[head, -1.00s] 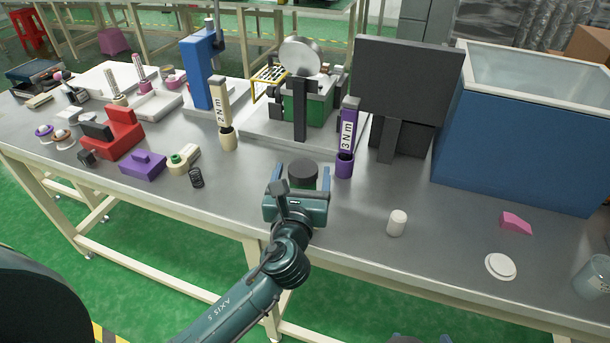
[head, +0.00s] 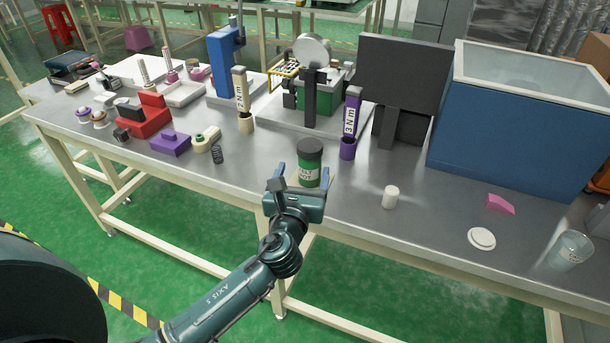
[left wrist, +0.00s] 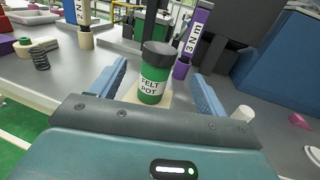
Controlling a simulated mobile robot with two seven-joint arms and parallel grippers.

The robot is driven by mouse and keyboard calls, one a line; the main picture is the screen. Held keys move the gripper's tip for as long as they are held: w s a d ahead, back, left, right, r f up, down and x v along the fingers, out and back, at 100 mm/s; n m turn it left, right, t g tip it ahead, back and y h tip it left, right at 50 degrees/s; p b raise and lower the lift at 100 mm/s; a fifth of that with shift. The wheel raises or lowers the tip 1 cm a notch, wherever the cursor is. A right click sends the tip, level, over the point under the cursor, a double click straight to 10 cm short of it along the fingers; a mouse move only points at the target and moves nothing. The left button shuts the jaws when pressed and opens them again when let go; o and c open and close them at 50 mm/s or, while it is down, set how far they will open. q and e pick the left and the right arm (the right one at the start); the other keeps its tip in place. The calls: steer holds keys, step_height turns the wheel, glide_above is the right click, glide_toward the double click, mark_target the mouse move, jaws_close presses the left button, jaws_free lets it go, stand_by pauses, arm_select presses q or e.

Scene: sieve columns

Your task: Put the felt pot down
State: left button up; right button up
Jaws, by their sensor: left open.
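In the left wrist view the felt pot (left wrist: 154,76) reads "FELT POT" and stands ahead, between the lines of the two blue fingers. My left gripper (head: 297,187) is open in front of the pot, on the bench's front side. In the left wrist view my left gripper (left wrist: 160,88) shows a gap on both sides of the pot. My right gripper does not show.
A purple 3 Nm driver (head: 348,148) in its holder stands just right of the pot. A white cylinder (head: 390,197), a white disc (head: 481,239) and a pink wedge (head: 500,203) lie further right. A black spring (head: 217,154) stands left.

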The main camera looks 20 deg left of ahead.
arm_select(q)
steer(key=s+d+f+n+g+h, duration=0.3)
steer(key=s+f+n, duration=0.3)
steer(key=s+n, duration=0.5)
steer(key=s+d+f+n+g+h, duration=0.3)
steer(key=s+f+n, duration=0.4)
steer(key=n, duration=1.3)
steer(key=s+d+h, duration=0.1)
steer(key=s, duration=0.3)
steer(key=shift+s+n+h, duration=0.25)
steer(key=shift+n+h, duration=0.05)
steer(key=shift+f, duration=0.1)
